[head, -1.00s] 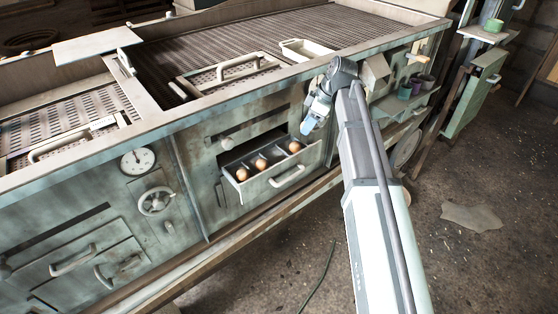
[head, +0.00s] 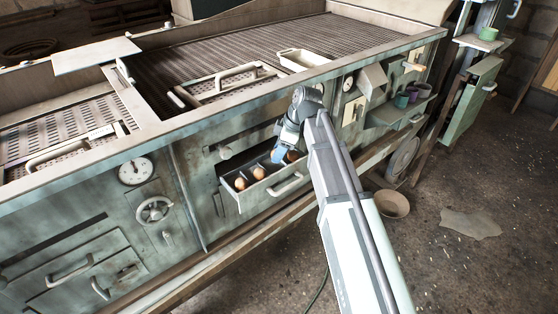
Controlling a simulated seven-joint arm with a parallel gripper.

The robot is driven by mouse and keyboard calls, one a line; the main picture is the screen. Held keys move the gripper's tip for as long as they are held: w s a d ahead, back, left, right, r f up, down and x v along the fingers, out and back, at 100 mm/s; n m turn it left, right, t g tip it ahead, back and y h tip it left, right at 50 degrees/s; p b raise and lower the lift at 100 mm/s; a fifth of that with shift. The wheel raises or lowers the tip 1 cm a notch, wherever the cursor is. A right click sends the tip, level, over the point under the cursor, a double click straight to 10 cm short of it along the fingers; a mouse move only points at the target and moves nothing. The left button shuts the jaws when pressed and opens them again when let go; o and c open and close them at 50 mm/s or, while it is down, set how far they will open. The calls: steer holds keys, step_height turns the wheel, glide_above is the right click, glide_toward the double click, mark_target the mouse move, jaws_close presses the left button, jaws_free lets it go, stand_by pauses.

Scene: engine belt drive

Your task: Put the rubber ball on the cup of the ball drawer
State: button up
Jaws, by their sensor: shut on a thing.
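The ball drawer (head: 263,204) stands pulled out of the machine's front and is split into compartments. Brown balls sit in it: one at the left (head: 240,184), one beside it (head: 259,173), and one at the right (head: 292,156), partly covered by my gripper. A wider gap lies between the second and the right ball. My gripper (head: 278,156) points down at this gap, its light blue tip low at the drawer. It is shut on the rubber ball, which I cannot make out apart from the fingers. The cup under it is hidden, and I cannot tell whether they touch.
The machine's worktop edge (head: 225,104) runs just above and behind my gripper. A drawer handle (head: 285,186) sticks out in front. A bowl (head: 392,203) is on the floor.

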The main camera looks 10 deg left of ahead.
steer(key=shift+f, duration=2)
steer(key=shift+f, duration=0.15)
steer(key=o, duration=0.8)
steer(key=shift+c, duration=0.2)
steer(key=v, duration=1.2)
